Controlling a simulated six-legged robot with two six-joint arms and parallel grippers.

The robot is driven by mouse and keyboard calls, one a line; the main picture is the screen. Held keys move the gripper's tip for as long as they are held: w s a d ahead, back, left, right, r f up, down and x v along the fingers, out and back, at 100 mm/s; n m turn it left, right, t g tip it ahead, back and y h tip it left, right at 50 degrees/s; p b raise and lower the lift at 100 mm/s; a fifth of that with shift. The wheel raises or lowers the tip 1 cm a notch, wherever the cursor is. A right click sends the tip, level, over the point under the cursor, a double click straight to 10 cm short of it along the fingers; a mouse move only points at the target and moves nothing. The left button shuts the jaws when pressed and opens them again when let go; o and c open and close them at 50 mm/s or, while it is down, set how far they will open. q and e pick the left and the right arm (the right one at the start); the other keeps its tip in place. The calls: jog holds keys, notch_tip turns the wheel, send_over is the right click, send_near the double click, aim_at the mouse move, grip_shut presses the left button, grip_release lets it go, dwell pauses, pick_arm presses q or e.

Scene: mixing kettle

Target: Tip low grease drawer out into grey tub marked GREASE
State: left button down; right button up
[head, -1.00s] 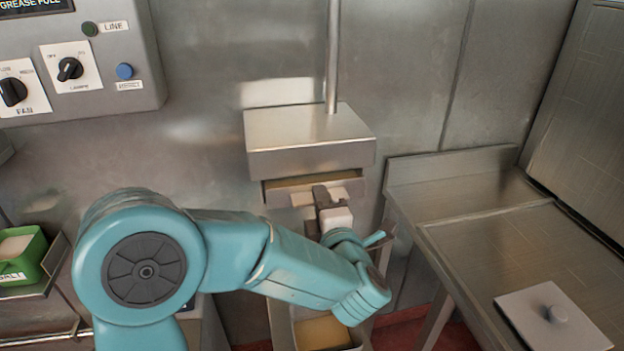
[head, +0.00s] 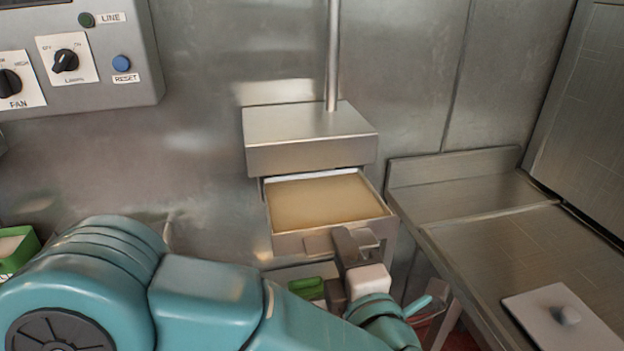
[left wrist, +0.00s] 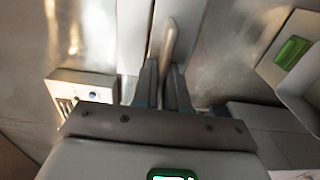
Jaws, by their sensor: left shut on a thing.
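A metal grease drawer (head: 325,208) is pulled out from under a steel box on the wall in the head view. It looks level and holds a flat tan layer of grease. My left gripper (head: 348,243) is shut on the handle at the drawer's front. In the left wrist view its two fingers (left wrist: 165,88) close around a pale bar. My right gripper is not in view. I see no grey tub marked GREASE; my left arm covers much of the area below the drawer.
The steel box (head: 310,138) with a vertical pipe sits above the drawer. A steel counter (head: 480,225) with a grey lidded plate (head: 562,318) stands at right. A control panel (head: 85,55) is at upper left. A green container (head: 15,246) is at far left.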

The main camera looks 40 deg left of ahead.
pick_arm(q)
jog(key=b+v, duration=0.1)
jog(key=v, duration=0.5)
jog(key=shift+s+d+r, duration=0.1)
jog(key=shift+d, duration=0.05)
dwell(0.3)
